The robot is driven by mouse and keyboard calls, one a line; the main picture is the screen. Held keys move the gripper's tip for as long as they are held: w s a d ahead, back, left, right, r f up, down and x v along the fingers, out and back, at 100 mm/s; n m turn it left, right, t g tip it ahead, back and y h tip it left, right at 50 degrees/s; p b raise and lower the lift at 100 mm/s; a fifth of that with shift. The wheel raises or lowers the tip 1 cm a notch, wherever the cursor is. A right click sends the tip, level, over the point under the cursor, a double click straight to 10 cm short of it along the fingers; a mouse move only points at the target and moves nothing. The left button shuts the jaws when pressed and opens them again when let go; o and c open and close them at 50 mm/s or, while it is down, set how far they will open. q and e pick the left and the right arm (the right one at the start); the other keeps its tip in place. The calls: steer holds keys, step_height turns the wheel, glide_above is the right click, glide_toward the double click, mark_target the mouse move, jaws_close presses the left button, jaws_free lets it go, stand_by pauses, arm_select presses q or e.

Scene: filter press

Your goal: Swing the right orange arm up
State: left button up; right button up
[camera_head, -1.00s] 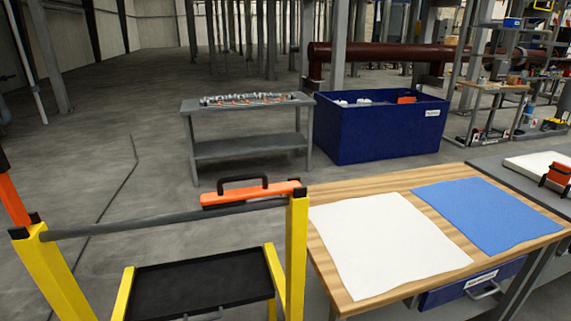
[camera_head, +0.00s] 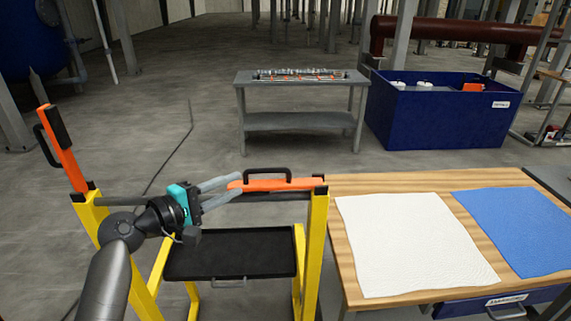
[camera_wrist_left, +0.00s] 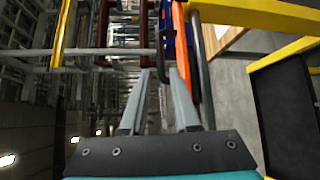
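The right orange arm (camera_head: 262,185) lies flat along the top bar of the yellow frame in the head view, with its black handle (camera_head: 266,172) on top. It is hinged at the right yellow post (camera_head: 315,230). The left orange arm (camera_head: 65,155) stands raised, tilted slightly left. My left gripper (camera_head: 236,182) is at the free left end of the right orange arm. In the left wrist view its two grey fingers (camera_wrist_left: 161,75) are apart, with nothing seen held between them. The orange arm (camera_wrist_left: 181,40) and handle (camera_wrist_left: 160,50) show just beyond the fingertips. My right gripper is out of view.
A dark grey bar (camera_head: 130,199) joins the yellow posts, above a black tray (camera_head: 230,255). A wooden table (camera_head: 335,210) with white and blue cloths stands close on the right. Behind are a grey bench (camera_head: 290,122) and a blue bin (camera_head: 440,120).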

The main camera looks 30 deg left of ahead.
mark_target(270, 170)
arm_select(q)
steer(key=x, duration=1.4)
steer(key=shift+w+f, duration=0.15)
jaws_close()
steer(key=shift+f, duration=0.1)
stand_by(0.9)
